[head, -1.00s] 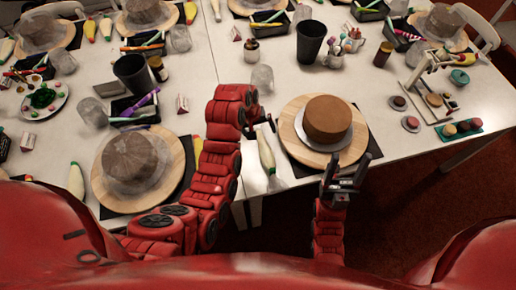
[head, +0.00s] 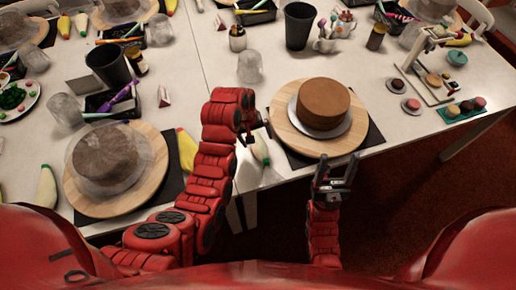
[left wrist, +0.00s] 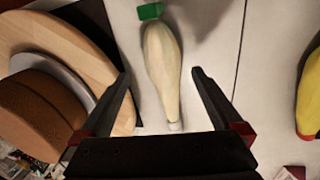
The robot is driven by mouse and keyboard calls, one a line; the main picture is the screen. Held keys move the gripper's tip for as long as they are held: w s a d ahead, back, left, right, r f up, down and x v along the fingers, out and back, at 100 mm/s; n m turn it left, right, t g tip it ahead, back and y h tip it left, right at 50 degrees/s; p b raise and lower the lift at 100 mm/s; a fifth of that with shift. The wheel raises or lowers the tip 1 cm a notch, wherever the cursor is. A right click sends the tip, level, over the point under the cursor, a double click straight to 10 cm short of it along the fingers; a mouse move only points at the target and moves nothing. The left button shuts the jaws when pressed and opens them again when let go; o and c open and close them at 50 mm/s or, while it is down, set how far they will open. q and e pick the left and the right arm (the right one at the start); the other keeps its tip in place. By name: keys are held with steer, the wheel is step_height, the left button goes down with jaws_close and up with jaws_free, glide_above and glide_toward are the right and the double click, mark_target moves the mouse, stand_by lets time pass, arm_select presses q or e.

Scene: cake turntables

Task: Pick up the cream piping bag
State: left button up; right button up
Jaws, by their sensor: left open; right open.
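The cream piping bag (left wrist: 162,65) lies on the white table in the left wrist view, with a green end (left wrist: 150,11) at the top and a pale tip at the bottom. In the head view the bag (head: 260,150) is partly hidden by my left gripper (head: 262,128). My left gripper, also in the left wrist view (left wrist: 160,78), is open, with its fingers on either side of the bag's lower part. Whether they touch it is unclear. My right gripper (head: 335,170) is open and empty in front of the table edge.
A brown cake (head: 323,103) stands on a wooden turntable (head: 284,131) right of the bag. A covered cake (head: 107,154) stands on another turntable (head: 150,181) to the left. A clear cup (head: 250,67) stands behind my left gripper. A yellow bag (left wrist: 311,95) lies to the side.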

mark_target(258, 144)
arm_select(q)
steer(key=shift+f, duration=0.15)
steer(key=p+x, duration=0.3)
steer(key=shift+a+f, duration=0.15)
steer(key=shift+f, duration=0.85)
steer(key=shift+w, duration=0.1)
steer(key=c, duration=0.8)
steer(key=shift+o, duration=0.2)
steer(key=shift+r, duration=0.15)
